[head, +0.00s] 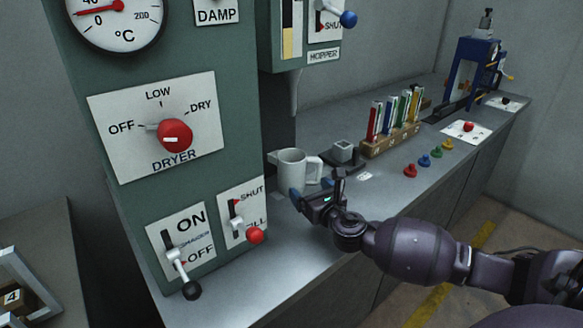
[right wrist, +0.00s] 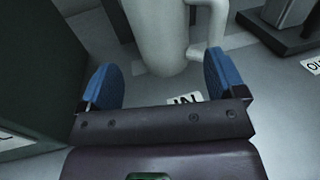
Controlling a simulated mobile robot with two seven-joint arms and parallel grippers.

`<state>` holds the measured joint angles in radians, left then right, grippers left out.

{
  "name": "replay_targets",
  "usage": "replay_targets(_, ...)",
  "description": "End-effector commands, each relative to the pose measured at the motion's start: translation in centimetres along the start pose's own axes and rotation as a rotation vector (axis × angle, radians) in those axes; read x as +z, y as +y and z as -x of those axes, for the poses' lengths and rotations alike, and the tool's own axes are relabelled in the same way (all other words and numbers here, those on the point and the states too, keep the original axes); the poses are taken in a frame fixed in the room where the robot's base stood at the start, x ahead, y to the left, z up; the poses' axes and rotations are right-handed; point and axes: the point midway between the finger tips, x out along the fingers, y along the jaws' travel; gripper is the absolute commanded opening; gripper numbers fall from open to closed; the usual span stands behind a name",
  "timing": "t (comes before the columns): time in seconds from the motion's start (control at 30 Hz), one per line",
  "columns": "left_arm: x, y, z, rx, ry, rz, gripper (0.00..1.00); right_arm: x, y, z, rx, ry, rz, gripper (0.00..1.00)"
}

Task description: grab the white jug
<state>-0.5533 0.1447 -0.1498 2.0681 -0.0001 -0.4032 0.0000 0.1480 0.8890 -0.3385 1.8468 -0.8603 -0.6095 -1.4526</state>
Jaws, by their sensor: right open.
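The white jug (head: 291,168) stands upright on the grey counter, beside the green control panel, with its handle on the right side. My right gripper (head: 317,192) is just in front of the jug at its lower part, coming from the right. In the right wrist view the jug (right wrist: 160,35) is straight ahead, beyond the two blue fingertips of the open gripper (right wrist: 163,85). The fingers are apart with nothing between them, and the jug's handle (right wrist: 208,60) lies ahead of the right finger. My left gripper is in neither view.
The green panel (head: 180,60) with knobs and levers rises close on the left. A small grey block-shaped stand (head: 343,155) is right of the jug, with a wooden rack (head: 390,140) of colored items behind. Several colored pegs (head: 423,160) stand farther right. The counter's front left is clear.

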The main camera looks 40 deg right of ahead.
Motion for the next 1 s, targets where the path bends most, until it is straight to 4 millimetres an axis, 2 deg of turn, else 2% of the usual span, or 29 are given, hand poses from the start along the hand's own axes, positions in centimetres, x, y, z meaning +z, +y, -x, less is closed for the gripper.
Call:
replay_targets(0.37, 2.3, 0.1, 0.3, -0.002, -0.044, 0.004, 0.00, -0.2, 0.0, -4.2, 0.000, 0.001, -0.001, 0.89)
replay_targets(0.67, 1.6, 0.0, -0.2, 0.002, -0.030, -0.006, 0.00, -0.1, 0.0, -6.1, 0.000, 0.002, -0.002, 0.89)
replay_targets(1.0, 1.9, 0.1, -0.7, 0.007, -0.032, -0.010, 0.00, -0.3, 0.1, -10.2, 0.001, 0.003, -0.002, 0.89)
